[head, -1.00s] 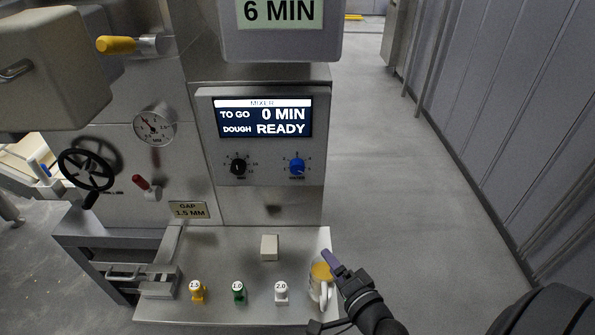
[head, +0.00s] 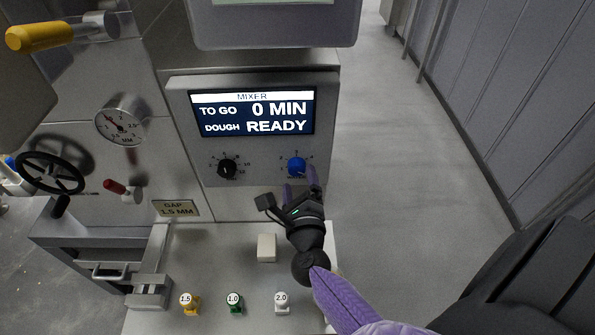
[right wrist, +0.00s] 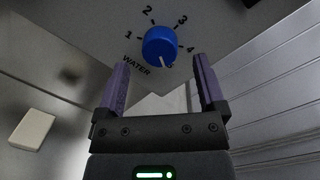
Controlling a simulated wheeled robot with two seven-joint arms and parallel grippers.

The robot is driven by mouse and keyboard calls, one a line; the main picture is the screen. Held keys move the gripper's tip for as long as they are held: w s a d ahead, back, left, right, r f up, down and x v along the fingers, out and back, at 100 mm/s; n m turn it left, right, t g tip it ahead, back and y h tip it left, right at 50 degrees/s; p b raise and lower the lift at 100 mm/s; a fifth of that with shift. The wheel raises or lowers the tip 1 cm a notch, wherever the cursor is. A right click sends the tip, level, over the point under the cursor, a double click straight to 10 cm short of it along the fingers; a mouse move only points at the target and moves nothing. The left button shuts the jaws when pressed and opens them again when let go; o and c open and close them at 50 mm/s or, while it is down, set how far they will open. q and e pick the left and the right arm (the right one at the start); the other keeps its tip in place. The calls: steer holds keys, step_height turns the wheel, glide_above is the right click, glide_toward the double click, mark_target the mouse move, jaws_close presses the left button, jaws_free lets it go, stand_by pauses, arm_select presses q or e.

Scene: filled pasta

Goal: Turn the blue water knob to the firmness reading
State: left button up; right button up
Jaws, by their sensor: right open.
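The blue water knob (head: 297,166) is on the mixer panel below the screen, right of a black knob. In the right wrist view the blue knob (right wrist: 160,45) has a pale pointer aimed down and slightly right, near the 5 mark, past 4. My right gripper (head: 301,180) is open just below the knob. In the right wrist view its purple fingers (right wrist: 160,75) stand apart, with the knob beyond and between their tips, not gripped. The mixer screen (head: 252,113) reads to go 0 MIN and dough READY. No firmness number shows. My left gripper is out of view.
A black knob (head: 227,168) is to the left. A pale block (head: 266,248) and tags 1.5 (head: 187,302), 1.0 (head: 235,302) and 2.0 (head: 281,302) stand on the shelf. A gauge (head: 121,122) and handwheel (head: 50,175) are at the left. The aisle at right is clear.

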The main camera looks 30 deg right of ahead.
steer(key=shift+x, duration=1.2)
jaws_close()
